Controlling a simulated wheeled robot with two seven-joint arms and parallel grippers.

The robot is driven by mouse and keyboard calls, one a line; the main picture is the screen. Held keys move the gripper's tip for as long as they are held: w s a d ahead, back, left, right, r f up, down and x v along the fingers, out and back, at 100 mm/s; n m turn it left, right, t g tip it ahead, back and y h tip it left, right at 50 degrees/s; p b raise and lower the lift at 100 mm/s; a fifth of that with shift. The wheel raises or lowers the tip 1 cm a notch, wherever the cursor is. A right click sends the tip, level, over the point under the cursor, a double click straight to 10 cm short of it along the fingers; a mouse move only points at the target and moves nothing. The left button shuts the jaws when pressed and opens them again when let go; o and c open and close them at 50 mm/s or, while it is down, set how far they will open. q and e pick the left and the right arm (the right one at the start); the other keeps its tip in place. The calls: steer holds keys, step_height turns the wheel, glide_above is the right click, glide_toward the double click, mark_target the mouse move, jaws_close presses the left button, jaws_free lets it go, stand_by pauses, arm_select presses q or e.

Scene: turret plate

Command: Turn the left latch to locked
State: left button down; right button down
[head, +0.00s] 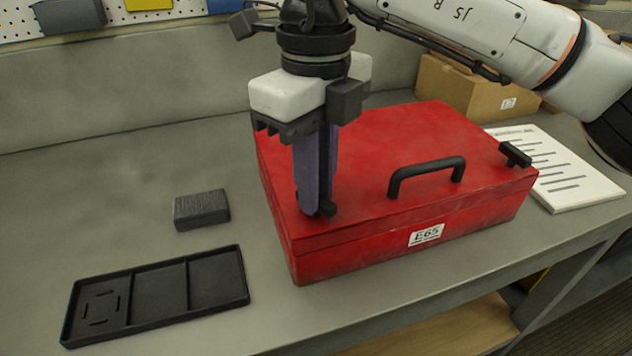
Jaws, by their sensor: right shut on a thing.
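A red case (380,150) lies closed on the grey workbench. It has a black handle (428,168) near its front edge and a label reading E65 on the front. The right latch (515,153) is a small black bar at the case's right front corner. My right gripper (316,204) points down over the left front part of the lid. Its fingers are shut on the left latch (327,208), a small black piece mostly hidden by the fingers. I cannot tell the left latch's angle. My left gripper is not in view.
A dark grey block (201,210) and a black tray (187,289) with compartments lie left of the case. Printed papers (560,170) lie to its right, and a cardboard box (465,90) stands behind. The bench (120,190) is clear at the left.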

steer(key=n, duration=1.1)
steer(key=shift+n, duration=0.3)
stand_by(0.4)
steer(key=c, duration=1.7)
jaws_free()
steer(key=shift+c, duration=0.2)
steer(key=shift+r, duration=0.15)
step_height(320, 180, up, 10)
steer(key=shift+p, duration=0.4)
